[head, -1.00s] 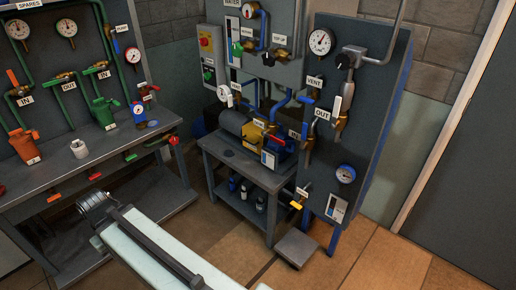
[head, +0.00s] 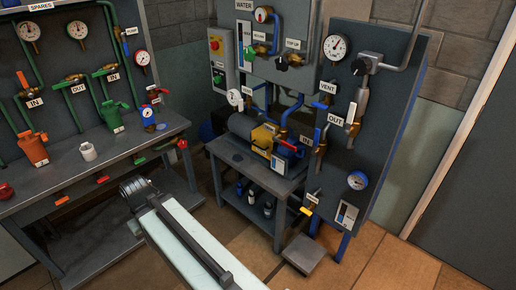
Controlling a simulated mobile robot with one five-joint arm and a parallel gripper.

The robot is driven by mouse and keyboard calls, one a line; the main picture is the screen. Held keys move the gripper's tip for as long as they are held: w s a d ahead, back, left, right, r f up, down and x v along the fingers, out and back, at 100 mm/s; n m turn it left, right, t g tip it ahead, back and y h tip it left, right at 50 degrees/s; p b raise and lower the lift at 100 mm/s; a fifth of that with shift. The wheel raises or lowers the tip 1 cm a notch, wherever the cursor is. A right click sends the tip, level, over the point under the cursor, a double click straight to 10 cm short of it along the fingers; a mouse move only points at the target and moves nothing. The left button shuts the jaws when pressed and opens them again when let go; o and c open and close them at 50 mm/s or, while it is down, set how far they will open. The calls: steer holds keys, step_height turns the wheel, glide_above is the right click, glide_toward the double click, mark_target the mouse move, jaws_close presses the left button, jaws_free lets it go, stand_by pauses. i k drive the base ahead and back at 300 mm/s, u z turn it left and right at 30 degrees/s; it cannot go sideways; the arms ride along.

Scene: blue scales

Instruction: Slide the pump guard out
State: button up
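The pump stands on a small grey table (head: 235,158) in the middle of the head view. It has a grey motor body (head: 241,127) at the left and a yellow guard (head: 262,136) around its middle. A blue part with a small label sits to the right of the guard. The guard appears seated on the pump. My arm reaches in from the bottom edge, and its dark end (head: 138,190) is well to the left of and nearer than the pump. Its fingers cannot be made out, and nothing is clearly seen in it.
A grey workbench (head: 95,172) with orange and green canisters and gauges stands at the left. A panel marked OUT and VENT (head: 345,70) stands right of the pump, with pipes close by. A low block (head: 303,253) lies on the floor. Floor at the right is clear.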

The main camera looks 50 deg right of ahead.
mark_target(262, 143)
steer(key=z, duration=0.05)
steer(key=i, duration=0.95)
steer(key=u, duration=0.05)
